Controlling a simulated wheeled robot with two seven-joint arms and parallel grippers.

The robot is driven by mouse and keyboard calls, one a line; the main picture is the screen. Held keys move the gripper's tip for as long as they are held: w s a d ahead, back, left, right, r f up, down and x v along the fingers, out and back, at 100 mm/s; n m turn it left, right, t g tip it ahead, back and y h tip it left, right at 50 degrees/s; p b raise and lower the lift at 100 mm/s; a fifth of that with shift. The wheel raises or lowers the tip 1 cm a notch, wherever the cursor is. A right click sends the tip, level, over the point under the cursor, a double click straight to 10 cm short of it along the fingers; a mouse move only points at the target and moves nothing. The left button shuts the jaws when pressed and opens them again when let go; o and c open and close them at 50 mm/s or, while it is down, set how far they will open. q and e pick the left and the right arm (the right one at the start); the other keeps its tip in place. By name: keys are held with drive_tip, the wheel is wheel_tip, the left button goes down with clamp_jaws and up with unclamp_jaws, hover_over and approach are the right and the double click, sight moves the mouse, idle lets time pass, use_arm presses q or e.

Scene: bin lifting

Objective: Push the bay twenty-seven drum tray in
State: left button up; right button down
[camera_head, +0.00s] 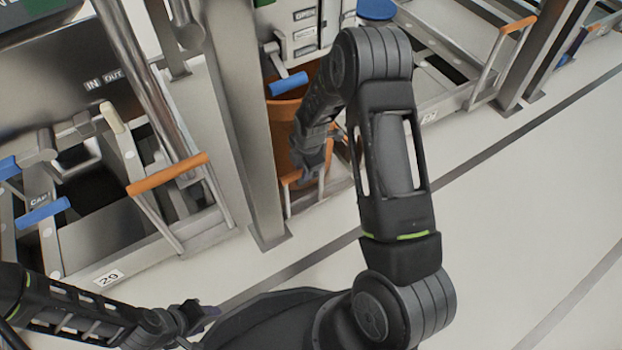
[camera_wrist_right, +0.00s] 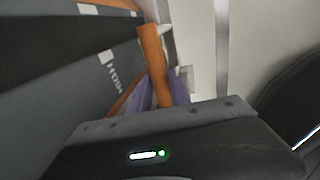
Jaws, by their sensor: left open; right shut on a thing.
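The drum tray (camera_head: 335,184) sits low in the middle bay, with an orange drum (camera_head: 283,128) standing on it. My right gripper (camera_head: 308,178) reaches down at the tray's front and is shut on its orange handle (camera_head: 291,176). The right wrist view shows the orange handle (camera_wrist_right: 151,55) running down between the purple finger pads. My right forearm hides part of the tray and the drum. No number on this bay is readable. My left gripper (camera_head: 197,316) is open and empty, low over the floor, apart from the racks.
A left bay marked 29 has an orange handle (camera_head: 167,173) and a blue handle (camera_head: 43,213) sticking out. A blue handle (camera_head: 288,84) hangs above the drum. A steel post (camera_head: 243,130) stands left of the middle bay. The right bay has an orange handle (camera_head: 518,27). The floor (camera_head: 510,200) at right is clear.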

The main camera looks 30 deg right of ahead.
drive_tip(key=shift+w+r, duration=0.1)
drive_tip(key=shift+w, duration=0.25)
drive_tip(key=c, duration=1.2)
unclamp_jaws()
drive_tip(key=shift+c, duration=0.2)
wheel_tip(320, 180, up, 8)
drive_tip(key=s+p, duration=0.1)
drive_tip(key=p, duration=0.2)
drive_tip(key=shift+s+f, duration=0.25)
drive_tip(key=shift+s, duration=0.05)
